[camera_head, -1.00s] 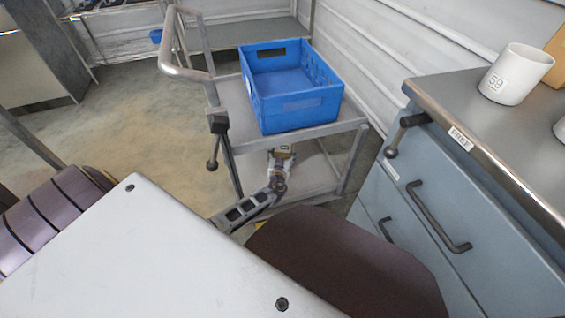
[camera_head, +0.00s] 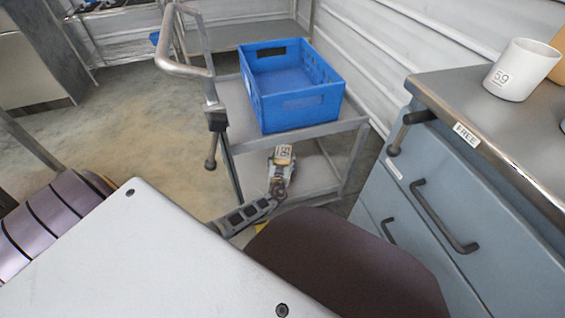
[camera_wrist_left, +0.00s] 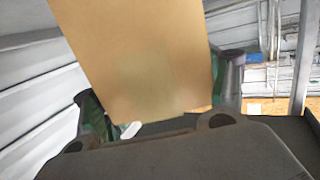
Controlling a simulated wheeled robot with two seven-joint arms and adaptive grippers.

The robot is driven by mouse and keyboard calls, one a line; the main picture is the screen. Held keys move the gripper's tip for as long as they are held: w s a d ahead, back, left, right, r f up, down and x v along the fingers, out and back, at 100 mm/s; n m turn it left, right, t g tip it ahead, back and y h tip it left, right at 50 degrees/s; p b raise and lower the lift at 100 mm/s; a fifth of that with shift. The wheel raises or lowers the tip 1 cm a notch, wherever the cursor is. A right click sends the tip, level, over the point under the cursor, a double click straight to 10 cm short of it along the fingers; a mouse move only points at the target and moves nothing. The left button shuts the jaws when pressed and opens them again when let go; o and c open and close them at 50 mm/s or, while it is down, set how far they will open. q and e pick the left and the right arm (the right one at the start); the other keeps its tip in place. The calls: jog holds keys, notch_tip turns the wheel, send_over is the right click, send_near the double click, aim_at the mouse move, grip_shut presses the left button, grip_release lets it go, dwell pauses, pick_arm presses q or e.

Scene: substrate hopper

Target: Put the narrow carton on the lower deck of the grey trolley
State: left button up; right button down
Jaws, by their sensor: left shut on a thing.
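The grey trolley (camera_head: 229,103) stands ahead. Its lower deck (camera_head: 318,176) shows below the blue crate, and the carton appears over that deck, under the upper one. I cannot tell whether the carton touches the deck. My right gripper is not in view.
A blue crate (camera_head: 297,104) sits on the trolley's upper deck. At right is a blue-grey drawer cabinet (camera_head: 448,205) with a handle sticking out near the trolley. A white mug (camera_head: 517,70) stands on its top. Open floor lies left of the trolley.

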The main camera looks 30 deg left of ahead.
pick_arm(q)
jog(key=shift+f, duration=0.3)
jog(key=o, duration=2.1)
jog(key=shift+f, duration=0.1)
jog(key=shift+s, duration=0.1)
jog(key=p+v, duration=0.2)
jog(key=v, duration=1)
jog(key=shift+p, duration=0.4)
